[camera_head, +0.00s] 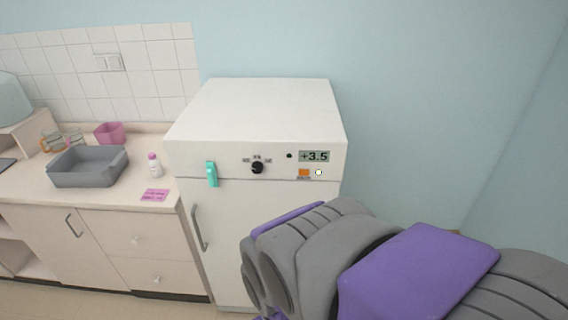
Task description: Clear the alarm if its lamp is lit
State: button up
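The white refrigerator-like unit (262,110) stands at the centre against the wall. Its front panel has a display (314,156) reading +3.5 and a small dark round spot (289,155) left of it, which shows no glow. Below the display are an orange rectangular button (303,173) and a round pale-yellow, bright spot (319,172) with a dark rim, which looks like a lit lamp. A black rotary knob (257,167) sits left of these, with small labels too fine to read. My arm crosses the lower right, in front of the unit; its gripper does not show.
A teal tag-like piece (212,173) is on the unit's front, above the door handle (199,228). The counter at left holds a grey basin (88,180), a white bottle (154,165), a pink container (110,133) and a pink note (155,195). Bare wall lies to the right.

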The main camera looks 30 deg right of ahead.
grip_shut()
dwell(1.3)
